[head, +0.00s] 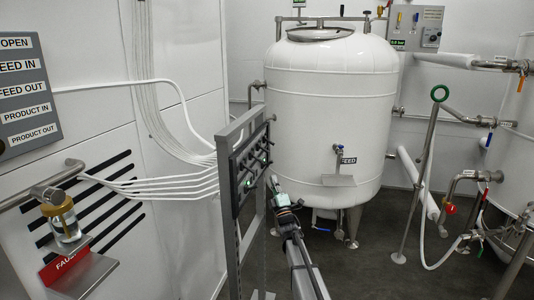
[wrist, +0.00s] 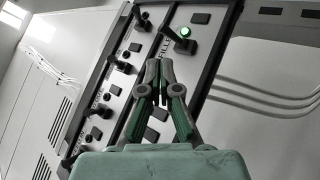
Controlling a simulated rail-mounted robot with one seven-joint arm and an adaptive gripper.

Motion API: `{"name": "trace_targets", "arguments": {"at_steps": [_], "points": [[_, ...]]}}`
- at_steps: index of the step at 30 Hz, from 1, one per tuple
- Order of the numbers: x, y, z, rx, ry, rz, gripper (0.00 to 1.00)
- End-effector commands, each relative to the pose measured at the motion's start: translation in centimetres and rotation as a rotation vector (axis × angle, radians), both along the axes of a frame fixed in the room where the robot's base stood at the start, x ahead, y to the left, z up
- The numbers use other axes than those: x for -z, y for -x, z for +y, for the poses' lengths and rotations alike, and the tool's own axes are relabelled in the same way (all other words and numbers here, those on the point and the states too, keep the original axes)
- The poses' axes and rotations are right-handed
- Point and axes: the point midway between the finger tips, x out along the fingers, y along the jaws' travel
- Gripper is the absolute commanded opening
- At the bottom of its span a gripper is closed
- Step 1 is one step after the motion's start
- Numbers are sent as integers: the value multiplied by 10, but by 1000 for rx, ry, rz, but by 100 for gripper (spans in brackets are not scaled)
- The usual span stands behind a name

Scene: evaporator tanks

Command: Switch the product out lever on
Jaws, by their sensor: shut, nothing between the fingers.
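A lever panel (head: 236,165) on a grey frame stands left of the big white tank. In the wrist view the panel (wrist: 118,75) is tilted and carries several black levers, including one by a lit green lamp (wrist: 185,32). One lever (wrist: 124,67) is left of my fingertips, with others lower along the same row. My gripper (wrist: 157,75) is shut and empty in front of the panel; in the head view my gripper (head: 274,184) is just right of the panel.
The white tank (head: 330,115) stands behind my gripper. A grey label board (head: 25,90) listing PRODUCT OUT hangs at the far left, above a bottle (head: 62,220) by the wall. Pipes and a hose (head: 424,210) are at the right. White cables run to the panel from the left.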

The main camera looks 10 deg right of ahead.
Motion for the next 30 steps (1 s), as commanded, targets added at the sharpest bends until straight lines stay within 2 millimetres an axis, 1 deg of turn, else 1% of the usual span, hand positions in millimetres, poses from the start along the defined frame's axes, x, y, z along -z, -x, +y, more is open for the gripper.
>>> {"name": "trace_targets", "arguments": {"at_steps": [3,5,18,25,30], "points": [[-12,12,4,21,51,-85,0],[-15,15,4,32,70,-111,0],[-15,15,5,49,88,-117,0],[-23,7,6,48,87,-117,0],[-38,-9,11,47,86,-117,0]]}}
